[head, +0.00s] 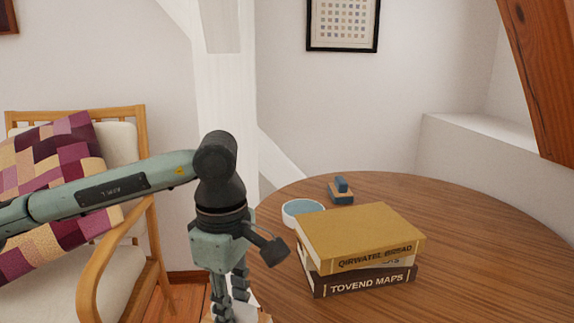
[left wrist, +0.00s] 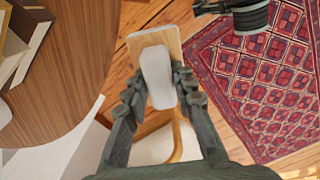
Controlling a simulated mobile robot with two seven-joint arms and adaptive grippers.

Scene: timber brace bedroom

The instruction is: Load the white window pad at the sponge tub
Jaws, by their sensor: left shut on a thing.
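My left gripper (head: 234,292) hangs pointing down, left of the table's edge in the head view. In the left wrist view its fingers (left wrist: 160,88) are shut on the white grip of the window pad (left wrist: 156,72), which has a pale wooden plate (left wrist: 168,38). Only a little of the pad's plate shows at the bottom of the head view; its working face is hidden. The sponge tub (head: 303,207), a round white dish with a blue-grey inside, stands on the table behind the box stack. My right gripper is not in view.
A chair (head: 130,240) stands left, and a white post (head: 225,100) rises behind my arm.

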